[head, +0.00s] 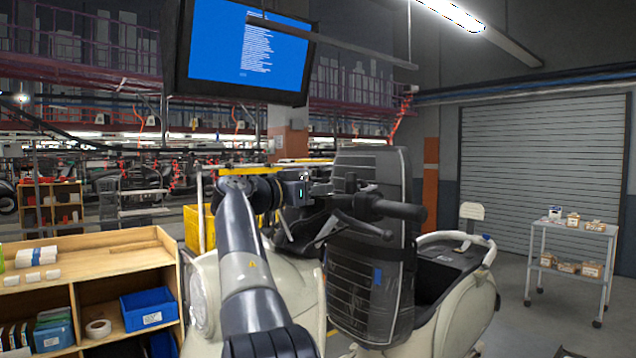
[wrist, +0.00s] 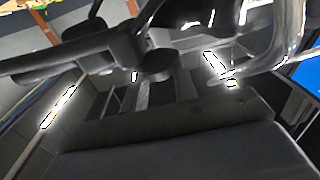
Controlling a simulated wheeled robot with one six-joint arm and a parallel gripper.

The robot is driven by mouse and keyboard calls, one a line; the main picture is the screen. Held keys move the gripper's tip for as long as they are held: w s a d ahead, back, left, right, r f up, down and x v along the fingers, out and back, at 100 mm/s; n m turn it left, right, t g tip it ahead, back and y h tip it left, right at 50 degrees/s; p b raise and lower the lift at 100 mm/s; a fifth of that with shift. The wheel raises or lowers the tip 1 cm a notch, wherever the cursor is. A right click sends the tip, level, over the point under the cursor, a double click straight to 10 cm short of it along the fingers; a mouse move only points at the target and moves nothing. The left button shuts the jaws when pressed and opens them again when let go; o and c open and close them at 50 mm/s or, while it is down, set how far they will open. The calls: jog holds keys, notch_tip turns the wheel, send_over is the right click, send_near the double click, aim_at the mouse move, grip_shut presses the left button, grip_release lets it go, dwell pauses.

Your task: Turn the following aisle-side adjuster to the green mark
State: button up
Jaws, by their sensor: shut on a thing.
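A cream scooter (head: 465,300) stands in front of me, with a dark handlebar, grip (head: 400,210) and levers. My gripper (head: 304,188) is at the left part of the handlebar area, with my arm reaching up to it from below. It is shut on a small part there, but its fingertips and that part are too dark and small to make out. The wrist view shows a dark bar (wrist: 60,58) with a round knob-like part (wrist: 158,64) close to the camera. I cannot tell which part is the adjuster. No green mark can be made out in either view.
A ribbed black panel (head: 370,270) stands upright beside the handlebar. A wooden shelf (head: 90,250) with a blue bin (head: 148,308) is at the left. A screen (head: 245,50) hangs above. A small trolley (head: 570,236) stands at the right, with open floor before it.

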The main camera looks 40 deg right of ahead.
jog(key=shift+g, duration=0.4)
jog(key=o, duration=1)
jog(key=shift+c, duration=0.2)
jog(key=w+a+b, duration=0.1)
jog(key=a+b, duration=0.1)
jog(key=a, duration=0.8)
jog(key=shift+a, duration=0.4)
jog(key=shift+w+f, duration=0.1)
